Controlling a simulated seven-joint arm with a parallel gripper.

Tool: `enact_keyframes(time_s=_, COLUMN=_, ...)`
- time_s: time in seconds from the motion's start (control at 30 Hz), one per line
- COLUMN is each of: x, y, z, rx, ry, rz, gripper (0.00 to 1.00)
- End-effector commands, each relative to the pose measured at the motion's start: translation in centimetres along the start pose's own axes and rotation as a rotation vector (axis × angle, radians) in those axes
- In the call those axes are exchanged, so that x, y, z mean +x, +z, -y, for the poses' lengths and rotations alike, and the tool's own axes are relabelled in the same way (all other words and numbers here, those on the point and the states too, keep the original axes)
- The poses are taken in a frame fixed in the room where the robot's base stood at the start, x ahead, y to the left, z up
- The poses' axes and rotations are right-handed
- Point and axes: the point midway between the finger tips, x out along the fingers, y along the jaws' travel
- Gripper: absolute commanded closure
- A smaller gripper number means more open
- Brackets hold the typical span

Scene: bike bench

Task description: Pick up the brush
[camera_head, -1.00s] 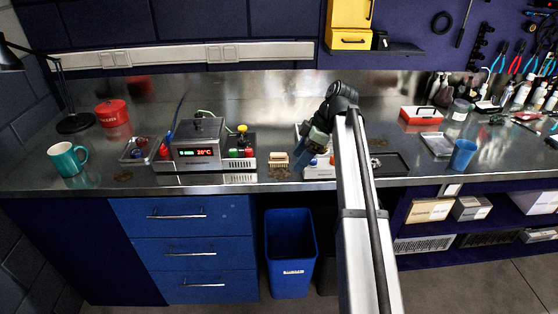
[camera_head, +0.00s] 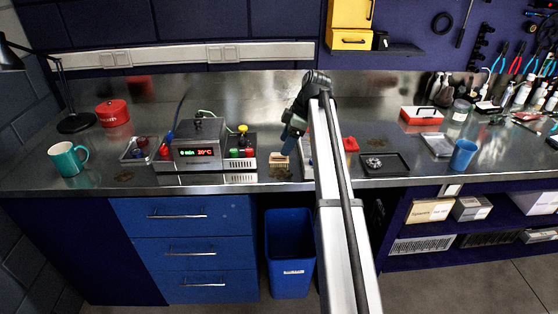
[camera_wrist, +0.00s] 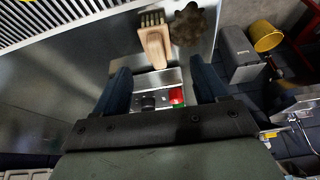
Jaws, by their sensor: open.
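The brush (camera_head: 279,160) is a small pale wooden block with bristles, at the front middle of the steel bench. In the wrist view the brush (camera_wrist: 154,44) lies ahead of the fingers, its wooden side nearer me and its dark bristles at the far end. My gripper (camera_head: 287,148) hangs just above and right of the brush in the head view. In the wrist view my gripper (camera_wrist: 162,74) is open, with two dark blue fingers apart and nothing between them. I cannot tell its exact height above the bench.
A heated bath unit (camera_head: 200,152) stands left of the brush. A brown stain (camera_wrist: 187,25) is beside the brush. A light tray or panel (camera_wrist: 160,80) with a black knob and red part lies below my fingers. A dark tray (camera_head: 398,168) is to the right. A blue bin (camera_head: 290,240) stands below.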

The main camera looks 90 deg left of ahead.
Motion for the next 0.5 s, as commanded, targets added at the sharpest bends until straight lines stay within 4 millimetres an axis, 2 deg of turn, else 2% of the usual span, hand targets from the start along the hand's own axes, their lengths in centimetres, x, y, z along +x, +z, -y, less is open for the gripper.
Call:
enact_keyframes(time_s=0.03, x=0.7, y=0.0, z=0.1, rx=0.000, ry=-0.001, rz=0.000, gripper=0.28)
enact_keyframes(time_s=0.33, x=2.3, y=0.0, z=-0.1, rx=0.001, ry=0.000, rz=0.000, gripper=0.28)
enact_keyframes(time_s=0.5, x=4.5, y=0.0, z=-0.3, rx=0.001, ry=0.000, rz=0.000, gripper=0.28)
